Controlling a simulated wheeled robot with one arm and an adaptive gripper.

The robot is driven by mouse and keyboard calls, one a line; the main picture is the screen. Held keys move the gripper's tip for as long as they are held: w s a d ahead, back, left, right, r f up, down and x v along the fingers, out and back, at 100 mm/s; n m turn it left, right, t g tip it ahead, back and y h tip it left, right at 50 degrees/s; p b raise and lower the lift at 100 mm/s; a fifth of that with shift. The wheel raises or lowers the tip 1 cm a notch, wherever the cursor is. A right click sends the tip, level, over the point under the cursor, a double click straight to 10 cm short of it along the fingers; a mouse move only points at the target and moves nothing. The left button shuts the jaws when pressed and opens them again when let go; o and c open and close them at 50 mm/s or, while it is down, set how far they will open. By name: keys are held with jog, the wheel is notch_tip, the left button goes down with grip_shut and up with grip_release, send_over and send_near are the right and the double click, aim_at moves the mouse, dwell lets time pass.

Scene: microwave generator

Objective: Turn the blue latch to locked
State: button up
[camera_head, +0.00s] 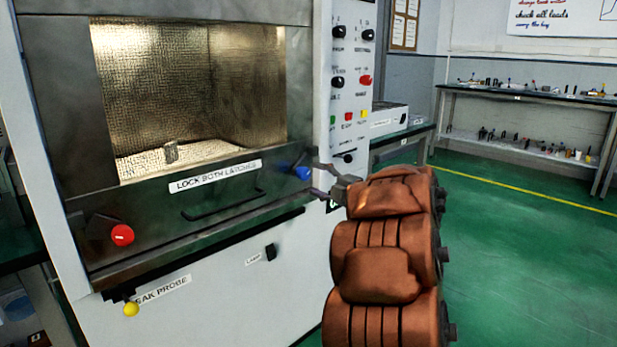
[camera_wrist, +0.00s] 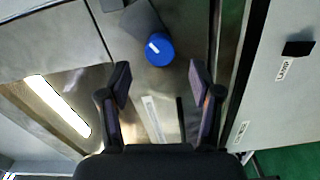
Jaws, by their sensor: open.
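The blue latch (camera_head: 303,172) has a round blue knob at the right end of the metal door frame. It also shows in the wrist view as a blue knob (camera_wrist: 159,49) with a white mark, beside a dark grey lever piece. My gripper (camera_head: 322,180) is open just to the right of the latch in the head view. In the wrist view my gripper (camera_wrist: 160,76) has its fingers apart, with the knob beyond and between the fingertips. I see no contact with the knob. The red latch (camera_head: 122,235) is at the door's lower left.
The door carries a label "LOCK BOTH LATCHES" (camera_head: 214,177) and a dark handle (camera_head: 222,205). A yellow knob (camera_head: 131,309) sits lower left. A panel of knobs and buttons (camera_head: 351,82) stands right of the door. Green floor (camera_head: 500,250) is open to the right.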

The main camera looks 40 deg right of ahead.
jog(key=s, duration=0.6)
jog(key=shift+s, duration=0.3)
jog(key=shift+a, duration=0.1)
